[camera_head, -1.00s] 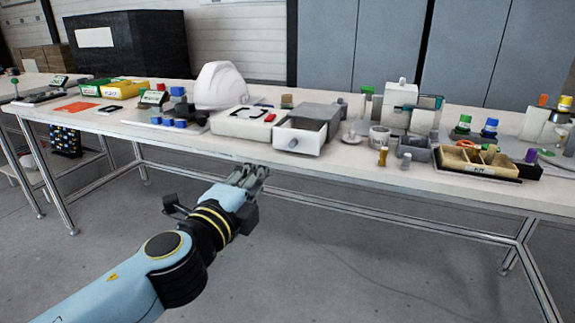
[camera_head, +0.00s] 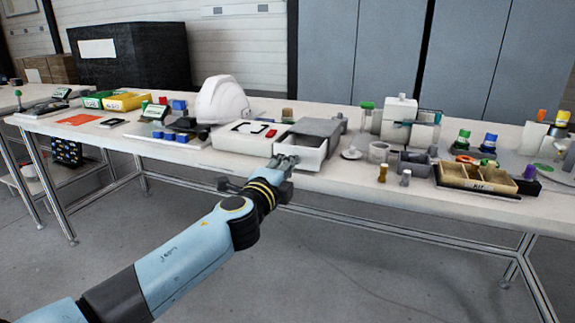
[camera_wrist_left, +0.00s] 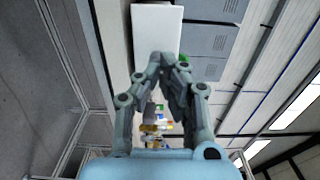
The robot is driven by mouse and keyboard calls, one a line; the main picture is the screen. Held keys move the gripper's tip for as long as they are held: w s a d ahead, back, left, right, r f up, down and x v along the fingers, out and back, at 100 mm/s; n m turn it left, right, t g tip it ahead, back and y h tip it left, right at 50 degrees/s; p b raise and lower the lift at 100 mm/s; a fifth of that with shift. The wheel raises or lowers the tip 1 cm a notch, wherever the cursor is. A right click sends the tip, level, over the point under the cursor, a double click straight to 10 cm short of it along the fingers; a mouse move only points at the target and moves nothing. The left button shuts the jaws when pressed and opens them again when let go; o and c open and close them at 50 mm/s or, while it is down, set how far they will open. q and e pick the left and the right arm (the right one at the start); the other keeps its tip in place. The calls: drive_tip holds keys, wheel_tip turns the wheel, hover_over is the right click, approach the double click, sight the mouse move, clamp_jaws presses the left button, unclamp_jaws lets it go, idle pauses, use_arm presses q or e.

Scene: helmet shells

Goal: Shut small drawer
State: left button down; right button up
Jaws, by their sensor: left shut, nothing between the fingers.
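The small drawer (camera_head: 312,157) is white and sticks out from the front of a grey cabinet (camera_head: 317,128) on the white workbench. It is pulled open, and its inside shows from above. My left gripper (camera_head: 285,161) is shut and empty, at the left part of the drawer's front. Whether it touches the front is hard to tell. The drawer's handle is hidden behind the fingers. In the left wrist view the closed fingers (camera_wrist_left: 170,60) point at a pale white surface. My right gripper is not in view.
A white helmet shell (camera_head: 222,99) and a flat white box (camera_head: 240,138) stand left of the drawer. A white saucer (camera_head: 352,154), small cylinders and a divided wooden tray (camera_head: 455,182) are to the right. The floor before the bench is clear.

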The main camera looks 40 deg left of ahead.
sight(297, 153)
use_arm(q)
drive_tip(key=shift+w, duration=0.1)
drive_tip(key=b+x, duration=0.1)
drive_tip(key=x, duration=0.3)
drive_tip(key=b+x, duration=0.1)
drive_tip(key=x, duration=0.3)
drive_tip(key=shift+w+a+f+b, duration=0.1)
drive_tip(key=shift+w+f+b, duration=0.1)
drive_tip(key=shift+w+b, duration=0.2)
drive_tip(key=shift+w+a+r, duration=0.1)
drive_tip(key=shift+w+r, duration=0.05)
drive_tip(key=shift+w, duration=0.05)
drive_tip(key=shift+r, duration=0.2)
